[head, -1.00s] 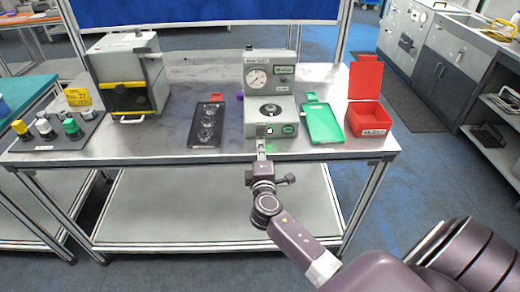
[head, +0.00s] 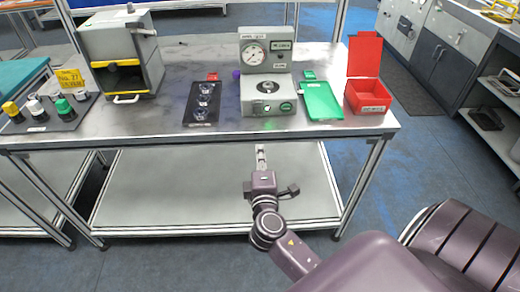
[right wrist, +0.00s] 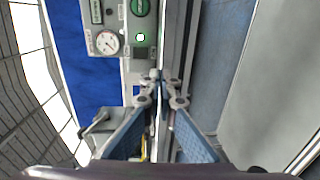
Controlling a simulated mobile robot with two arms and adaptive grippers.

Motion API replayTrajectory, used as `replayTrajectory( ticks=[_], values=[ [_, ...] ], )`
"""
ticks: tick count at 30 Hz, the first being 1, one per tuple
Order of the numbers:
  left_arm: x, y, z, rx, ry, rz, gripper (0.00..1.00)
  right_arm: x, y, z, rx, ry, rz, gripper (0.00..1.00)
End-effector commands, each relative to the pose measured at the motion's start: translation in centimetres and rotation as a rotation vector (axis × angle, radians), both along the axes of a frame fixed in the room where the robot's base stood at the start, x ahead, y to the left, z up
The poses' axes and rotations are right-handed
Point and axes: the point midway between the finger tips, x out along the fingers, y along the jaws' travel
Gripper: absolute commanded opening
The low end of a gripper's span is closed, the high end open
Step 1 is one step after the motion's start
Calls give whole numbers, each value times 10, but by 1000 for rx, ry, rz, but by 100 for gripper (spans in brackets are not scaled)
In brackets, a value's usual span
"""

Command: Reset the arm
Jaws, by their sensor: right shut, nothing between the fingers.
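My right gripper (head: 261,150) is in front of the table's front edge, below the grey gauge machine (head: 268,95), and touches nothing. In the right wrist view its fingers (right wrist: 158,80) meet at the tips, shut and empty. The gauge machine also shows in the right wrist view (right wrist: 125,60), turned sideways, with its dial and green buttons. My left gripper is not in the frames.
On the table (head: 150,122) stand a grey box with a yellow-edged opening (head: 150,75), a black tray with clear round pieces (head: 190,115), a green tray (head: 322,104) and an open red box (head: 368,100). A dark mat with small bottles (head: 65,120) lies left. Floor is free right of the table.

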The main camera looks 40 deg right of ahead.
Motion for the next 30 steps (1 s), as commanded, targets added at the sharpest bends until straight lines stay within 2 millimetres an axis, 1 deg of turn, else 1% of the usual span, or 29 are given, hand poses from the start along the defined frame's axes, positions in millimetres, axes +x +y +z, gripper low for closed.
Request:
replayTrajectory(
  ticks=[12,14,16,17,20,21,23,24,26,27,29,30],
  values=[
    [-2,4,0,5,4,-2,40,0,0,0,1,1,0,0],
    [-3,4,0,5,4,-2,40,1,1,-5,6,7,3,0],
    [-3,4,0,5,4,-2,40,1,3,-21,26,32,13,0],
    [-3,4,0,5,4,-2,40,1,5,-32,42,48,18,0],
    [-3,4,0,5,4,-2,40,-2,15,-87,119,131,45,0],
    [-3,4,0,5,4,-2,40,-6,20,-115,163,173,55,0],
    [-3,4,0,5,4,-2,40,-16,28,-160,234,238,68,0],
    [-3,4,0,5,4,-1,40,-25,34,-190,287,281,72,0],
    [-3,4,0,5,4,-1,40,-41,42,-232,364,344,73,0],
    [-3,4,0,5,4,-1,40,-54,48,-260,415,386,69,0],
    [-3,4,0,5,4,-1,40,-76,56,-300,497,445,56,0],
    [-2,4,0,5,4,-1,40,-93,61,-325,549,483,45,0]
  ],
)
